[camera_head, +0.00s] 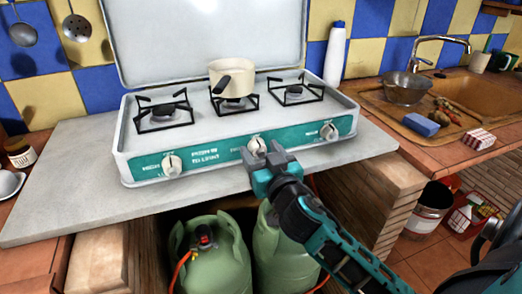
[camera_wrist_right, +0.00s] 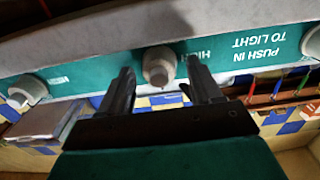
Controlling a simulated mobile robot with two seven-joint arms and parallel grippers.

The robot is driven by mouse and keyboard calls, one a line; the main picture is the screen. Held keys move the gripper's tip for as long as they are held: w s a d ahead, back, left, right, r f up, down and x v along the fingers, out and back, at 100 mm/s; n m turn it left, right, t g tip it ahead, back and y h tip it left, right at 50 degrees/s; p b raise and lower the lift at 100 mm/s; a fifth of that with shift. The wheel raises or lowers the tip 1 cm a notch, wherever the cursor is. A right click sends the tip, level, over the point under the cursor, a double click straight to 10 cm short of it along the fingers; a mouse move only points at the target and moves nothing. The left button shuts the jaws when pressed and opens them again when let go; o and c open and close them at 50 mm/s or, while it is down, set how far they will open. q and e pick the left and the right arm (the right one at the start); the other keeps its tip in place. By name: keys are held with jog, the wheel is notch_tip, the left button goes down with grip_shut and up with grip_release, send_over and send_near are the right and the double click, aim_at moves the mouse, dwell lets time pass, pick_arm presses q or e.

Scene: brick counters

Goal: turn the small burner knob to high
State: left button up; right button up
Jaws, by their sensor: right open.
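The stove's teal front panel carries three pale round knobs: a left knob (camera_head: 172,165), a middle knob (camera_head: 256,147) and a right knob (camera_head: 328,131). My right gripper (camera_head: 268,158) is in front of the middle knob, open. In the right wrist view its two dark fingers (camera_wrist_right: 160,72) stand either side of the middle knob (camera_wrist_right: 158,66), with gaps visible on both sides. The word HIGH shows upside down beside that knob. The pictures do not make clear which knob serves the small burner. My left gripper is out of view.
A cream saucepan (camera_head: 232,76) with a dark handle sits on the middle burner. The left burner (camera_head: 163,112) and right burner (camera_head: 295,92) are bare. Green gas bottles (camera_head: 215,255) stand below the counter. A sink with a metal bowl (camera_head: 405,88) is at right.

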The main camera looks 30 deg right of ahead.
jog(key=shift+w, duration=0.25)
jog(key=shift+c, duration=0.5)
jog(key=c, duration=0.9)
jog(key=shift+c, duration=0.2)
